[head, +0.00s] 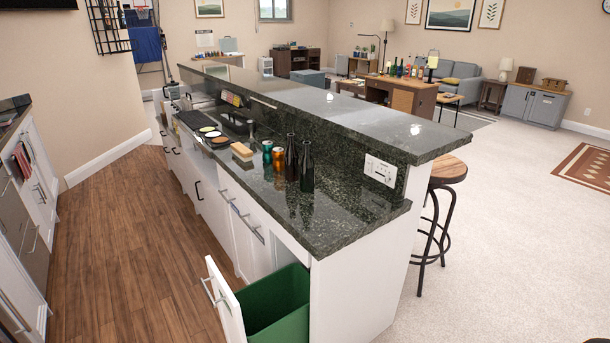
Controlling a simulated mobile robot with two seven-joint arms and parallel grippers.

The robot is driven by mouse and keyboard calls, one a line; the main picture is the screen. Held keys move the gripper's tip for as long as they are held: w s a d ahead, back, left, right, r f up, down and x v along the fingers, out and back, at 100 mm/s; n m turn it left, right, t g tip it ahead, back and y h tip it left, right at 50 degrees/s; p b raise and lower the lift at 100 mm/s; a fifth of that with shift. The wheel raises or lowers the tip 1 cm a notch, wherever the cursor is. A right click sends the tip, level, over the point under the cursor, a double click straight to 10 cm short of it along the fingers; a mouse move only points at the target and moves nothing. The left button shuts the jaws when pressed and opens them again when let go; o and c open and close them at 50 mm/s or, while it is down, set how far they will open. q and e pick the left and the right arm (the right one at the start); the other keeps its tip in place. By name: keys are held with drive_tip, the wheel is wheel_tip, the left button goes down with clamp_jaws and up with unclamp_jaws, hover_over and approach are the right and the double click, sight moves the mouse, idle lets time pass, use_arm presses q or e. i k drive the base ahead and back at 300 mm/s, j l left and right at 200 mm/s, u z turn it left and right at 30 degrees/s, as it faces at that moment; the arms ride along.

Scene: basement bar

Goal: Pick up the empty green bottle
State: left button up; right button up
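Two dark, tall bottles stand upright side by side on the lower granite counter (335,222), near its near end. The right bottle (307,168) looks blackish green. The left bottle (291,160) looks very dark, perhaps brown. I cannot tell whether either is empty. Neither of my grippers shows in the head view, and nothing is seen touching the bottles.
A teal can (267,152) and an orange can (278,158) stand just left of the bottles. The raised bar ledge (330,110) runs behind them. Below, a pull-out drawer front (226,305) is open with a green bin (280,305). A stool (446,172) stands right.

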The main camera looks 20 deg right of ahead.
sight(306, 164)
drive_tip(key=i+l, duration=0.15)
drive_tip(key=i, duration=0.6)
drive_tip(key=i+z, duration=0.15)
drive_tip(key=i, duration=0.3)
drive_tip(key=z, duration=1.8)
